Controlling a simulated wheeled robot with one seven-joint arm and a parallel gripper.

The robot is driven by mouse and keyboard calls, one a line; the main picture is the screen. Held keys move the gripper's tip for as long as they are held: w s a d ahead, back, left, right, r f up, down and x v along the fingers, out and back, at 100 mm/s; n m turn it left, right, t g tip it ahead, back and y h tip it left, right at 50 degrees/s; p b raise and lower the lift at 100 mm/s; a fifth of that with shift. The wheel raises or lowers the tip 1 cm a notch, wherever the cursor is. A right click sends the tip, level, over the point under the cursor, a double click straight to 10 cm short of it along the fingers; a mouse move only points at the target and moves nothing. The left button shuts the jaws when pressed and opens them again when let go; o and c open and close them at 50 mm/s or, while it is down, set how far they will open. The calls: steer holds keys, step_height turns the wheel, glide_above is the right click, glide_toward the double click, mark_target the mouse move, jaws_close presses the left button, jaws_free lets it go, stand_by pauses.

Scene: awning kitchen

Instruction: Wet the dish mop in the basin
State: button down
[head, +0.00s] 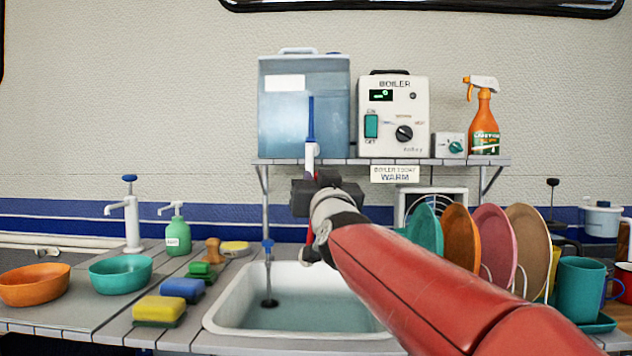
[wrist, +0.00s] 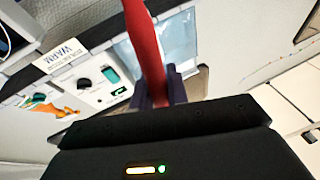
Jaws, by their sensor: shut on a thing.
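My gripper (head: 313,192) is raised above the back of the basin, in front of the shelf. In the wrist view my gripper (wrist: 160,90) is shut on a red handle (wrist: 147,45), which looks like that of the dish mop. The white basin (head: 222,311) is set in the counter and holds water (head: 310,318). My arm covers its right part.
A dark plunger-like rod with a blue knob (head: 268,268) stands in the basin. Sponges (head: 160,311) and bowls (head: 120,274) lie left of it. Racked plates (head: 461,245) stand right. The shelf (head: 275,161) bears a water tank (head: 303,110) and boiler (head: 393,113).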

step_height(320, 180, down, 11)
steer(key=b, duration=1)
steer(key=shift+f, duration=0.2)
steer(key=shift+r, duration=0.1)
step_height(320, 180, up, 11)
steer(key=p, duration=1)
steer(key=shift+p, duration=0.35)
stand_by(1.7)
step_height(320, 180, up, 4)
steer(key=p, duration=0.4)
stand_by(0.5)
